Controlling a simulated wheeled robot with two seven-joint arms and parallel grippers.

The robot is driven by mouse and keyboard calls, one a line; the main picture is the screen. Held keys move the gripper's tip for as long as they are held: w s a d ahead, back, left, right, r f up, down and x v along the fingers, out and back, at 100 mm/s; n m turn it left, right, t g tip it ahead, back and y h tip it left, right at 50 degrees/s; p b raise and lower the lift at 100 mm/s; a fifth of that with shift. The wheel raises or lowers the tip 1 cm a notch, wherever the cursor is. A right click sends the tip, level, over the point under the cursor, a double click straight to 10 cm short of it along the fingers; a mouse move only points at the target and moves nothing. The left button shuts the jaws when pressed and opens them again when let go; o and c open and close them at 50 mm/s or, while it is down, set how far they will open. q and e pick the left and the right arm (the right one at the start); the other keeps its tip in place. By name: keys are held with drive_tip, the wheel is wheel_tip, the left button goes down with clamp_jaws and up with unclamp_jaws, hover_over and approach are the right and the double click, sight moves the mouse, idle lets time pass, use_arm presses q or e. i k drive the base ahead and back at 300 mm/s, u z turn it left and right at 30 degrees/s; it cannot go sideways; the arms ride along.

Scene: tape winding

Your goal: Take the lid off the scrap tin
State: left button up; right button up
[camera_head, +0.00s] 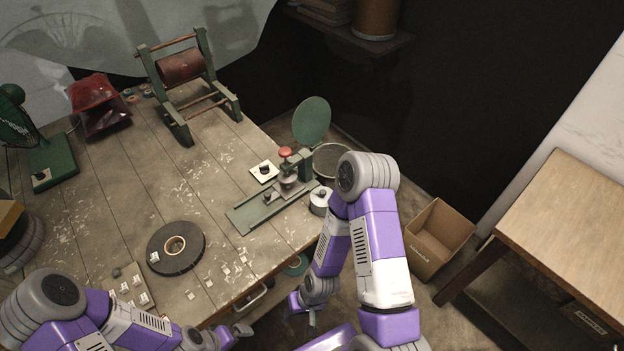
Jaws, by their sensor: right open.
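A round container with a pale rim and dark inside (331,158) stands at the table's far right corner, partly behind my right arm. A flat green disc (311,120) stands upright just behind it; I cannot tell whether the two are joined. A teal round thing (297,265) shows low at the table's right edge. No label shows which is the scrap tin. My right gripper (306,306) is open, low beside the table's right edge, apart from the container and disc. My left gripper (226,337) is over the near table edge; its jaw opening is unclear.
The wooden table (130,215) holds a dark tape roll (176,247), a green press with a red knob (285,153), a winding frame (183,70), a red bin (98,104) and several small pale pieces. A cardboard box (438,238) sits right, near a side table (570,220).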

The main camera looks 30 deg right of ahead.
sight(318, 197)
drive_tip(key=u, duration=3.5)
drive_tip(key=k, duration=1.5)
drive_tip(key=z, duration=2)
